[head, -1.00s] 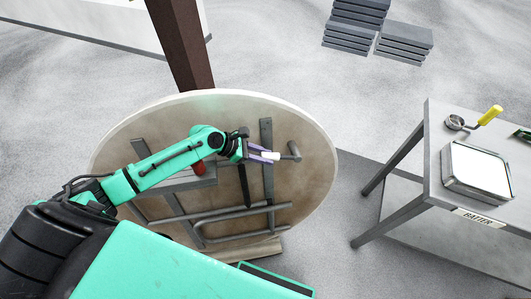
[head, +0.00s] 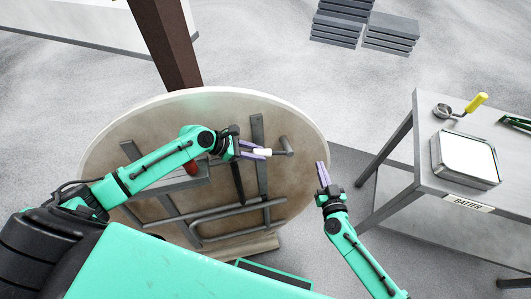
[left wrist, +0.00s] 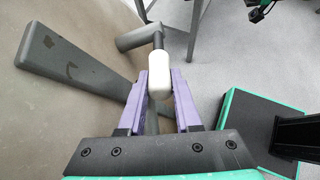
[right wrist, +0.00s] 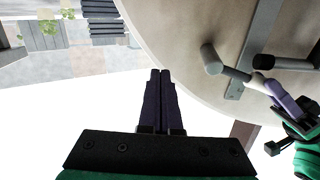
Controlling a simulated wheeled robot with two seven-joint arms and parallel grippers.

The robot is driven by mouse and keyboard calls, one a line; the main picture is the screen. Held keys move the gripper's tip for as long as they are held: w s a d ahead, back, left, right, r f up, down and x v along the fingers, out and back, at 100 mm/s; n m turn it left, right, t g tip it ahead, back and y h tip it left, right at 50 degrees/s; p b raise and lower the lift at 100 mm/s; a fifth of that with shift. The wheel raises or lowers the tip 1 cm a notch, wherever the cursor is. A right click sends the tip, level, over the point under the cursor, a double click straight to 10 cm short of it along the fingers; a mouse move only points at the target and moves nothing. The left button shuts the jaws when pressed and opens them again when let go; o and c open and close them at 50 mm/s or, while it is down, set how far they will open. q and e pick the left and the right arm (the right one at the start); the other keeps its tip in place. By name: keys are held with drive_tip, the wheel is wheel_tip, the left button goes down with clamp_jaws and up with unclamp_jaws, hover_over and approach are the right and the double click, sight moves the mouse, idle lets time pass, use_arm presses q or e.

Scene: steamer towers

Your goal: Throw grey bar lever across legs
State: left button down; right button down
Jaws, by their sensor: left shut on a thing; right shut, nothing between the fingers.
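A grey lever (head: 284,144) with a thick bar end and a white grip (head: 263,152) stands off the underside of a round tabletop (head: 105,135). My left gripper (head: 258,152) is shut on the white grip. In the left wrist view the purple fingers flank the white grip (left wrist: 160,80), and the lever's bar end (left wrist: 138,38) lies just beyond. Grey folded legs (head: 257,130) lie against the tabletop. My right gripper (head: 321,166) is shut and empty beside the tabletop's right edge. The lever also shows in the right wrist view (right wrist: 211,58).
A metal stand (head: 400,180) with a "BATTER" label, a square pan (head: 492,178) and a yellow-handled ladle (head: 477,101) is at right. A brown post (head: 165,45) rises behind the tabletop. Grey slatted stacks (head: 390,35) stand at the back.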

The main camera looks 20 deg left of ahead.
drive_tip(key=s+a+r+g+y, duration=0.2)
drive_tip(key=s+a+r, duration=0.9)
use_arm(q)
drive_tip(key=shift+f, duration=0.1)
use_arm(e)
hover_over(266, 154)
drive_tip(key=s+d, duration=0.1)
drive_tip(key=f, duration=0.4)
drive_tip(key=shift+s+a+f+m, duration=0.15)
drive_tip(key=shift+s+a+m, duration=0.1)
drive_tip(key=shift+m, duration=0.15)
drive_tip(key=shift+a+f, duration=0.1)
drive_tip(key=shift+f, duration=0.45)
drive_tip(key=shift+s, duration=0.1)
